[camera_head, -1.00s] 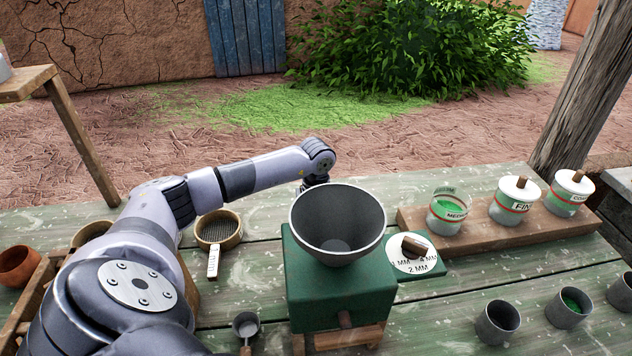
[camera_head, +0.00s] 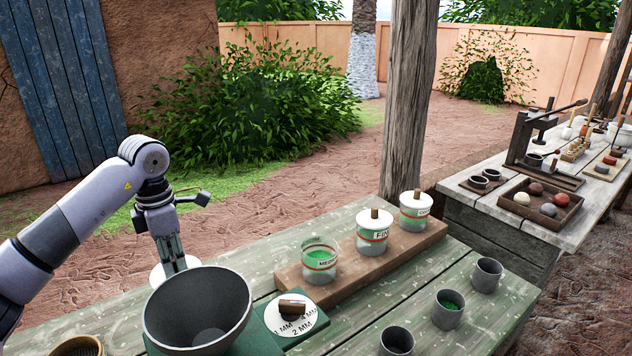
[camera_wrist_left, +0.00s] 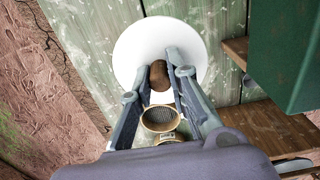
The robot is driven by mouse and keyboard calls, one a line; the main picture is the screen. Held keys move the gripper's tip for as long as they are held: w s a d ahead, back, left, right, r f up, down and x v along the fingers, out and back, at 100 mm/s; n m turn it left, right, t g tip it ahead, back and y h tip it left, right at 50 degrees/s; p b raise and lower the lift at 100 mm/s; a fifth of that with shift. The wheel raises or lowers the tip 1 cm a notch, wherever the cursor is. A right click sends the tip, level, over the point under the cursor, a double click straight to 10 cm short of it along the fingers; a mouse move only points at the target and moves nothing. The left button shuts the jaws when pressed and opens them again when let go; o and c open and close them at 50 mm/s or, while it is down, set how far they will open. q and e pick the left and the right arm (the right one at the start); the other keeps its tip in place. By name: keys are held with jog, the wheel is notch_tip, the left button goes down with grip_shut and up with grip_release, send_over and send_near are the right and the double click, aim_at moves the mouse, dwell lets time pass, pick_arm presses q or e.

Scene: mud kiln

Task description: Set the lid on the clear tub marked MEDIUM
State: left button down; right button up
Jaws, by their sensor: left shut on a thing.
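The clear tub marked MEDIUM (camera_head: 320,264) stands upright and uncovered on the wooden rack, with green material inside. My left gripper (camera_head: 176,258) is shut on the brown knob of a white round lid (camera_head: 158,276), beyond the grey bowl and left of the tub. In the left wrist view the lid (camera_wrist_left: 135,50) lies below the fingers, with its knob (camera_wrist_left: 158,76) between them. The bowl hides part of the lid in the head view. The lid is well apart from the tub. My right gripper is not in view.
Two lidded tubs, FINE (camera_head: 371,240) and another (camera_head: 414,215), share the rack (camera_head: 292,283) with MEDIUM. The grey bowl (camera_head: 197,310) and a white dial (camera_head: 300,318) stand in front. Several grey cups, including one with green material (camera_head: 448,312), stand at the right.

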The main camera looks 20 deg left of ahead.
aim_at(172, 259)
pick_arm(q)
notch_tip(172, 259, up, 8)
jog(key=p, duration=0.5)
jog(key=shift+f, duration=0.15)
jog(key=d+m, duration=0.1)
jog(key=w+d+m+b, duration=0.1)
jog(key=d+m, duration=0.1)
jog(key=d+f+m, duration=0.1)
jog(key=d+m, duration=0.1)
jog(key=shift+w, duration=0.3)
jog(key=d+m+b, duration=0.4)
jog(key=d+m, duration=1.4)
jog(key=m, duration=0.5)
notch_tip(172, 259, up, 8)
jog(key=p, duration=0.3)
notch_tip(172, 259, down, 7)
jog(key=b, duration=0.3)
jog(key=shift+d+f, duration=0.15)
jog(key=shift+d, duration=0.1)
